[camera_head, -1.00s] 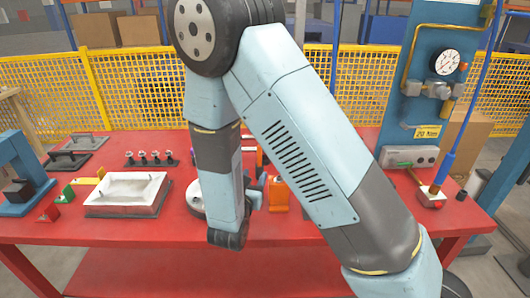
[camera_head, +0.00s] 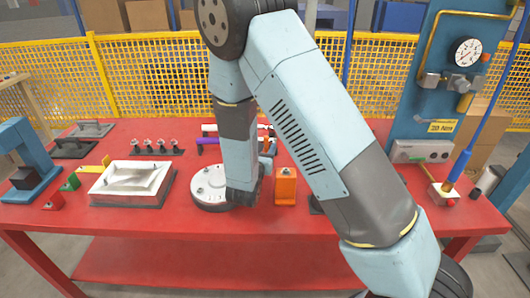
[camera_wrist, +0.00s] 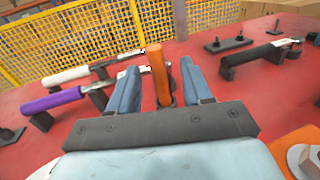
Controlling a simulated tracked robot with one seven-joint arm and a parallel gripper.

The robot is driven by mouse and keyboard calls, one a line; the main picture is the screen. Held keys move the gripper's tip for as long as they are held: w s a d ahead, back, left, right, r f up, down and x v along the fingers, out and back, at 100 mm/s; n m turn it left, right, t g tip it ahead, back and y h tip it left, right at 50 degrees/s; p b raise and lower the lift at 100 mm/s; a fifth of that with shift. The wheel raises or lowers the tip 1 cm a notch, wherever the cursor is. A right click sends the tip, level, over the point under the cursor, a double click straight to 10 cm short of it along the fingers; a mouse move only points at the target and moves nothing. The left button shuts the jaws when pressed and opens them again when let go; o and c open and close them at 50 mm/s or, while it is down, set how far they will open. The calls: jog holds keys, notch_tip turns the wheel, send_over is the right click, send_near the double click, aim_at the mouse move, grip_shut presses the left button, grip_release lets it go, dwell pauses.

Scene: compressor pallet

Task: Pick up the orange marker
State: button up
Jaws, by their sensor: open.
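The orange marker (camera_wrist: 158,75) stands roughly upright in the wrist view, with its lower end near the red table. My gripper (camera_wrist: 160,85) is open, with one blue finger on each side of the marker.
White (camera_wrist: 66,76) and purple (camera_wrist: 54,101) handled tools lie left of the gripper. A black-handled tool (camera_wrist: 258,54) lies right. An orange block (camera_head: 285,187) and round white part (camera_head: 209,188) stand near my wrist. The red table's (camera_head: 330,250) front middle is clear.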

aim_at(266, 146)
jog(key=shift+f+x, duration=0.15)
jog(key=shift+x, duration=1.2)
jog(key=shift+f+x, duration=0.15)
jog(key=shift+x, duration=1.2)
jog(key=shift+a, duration=0.2)
jog(key=c, duration=0.9)
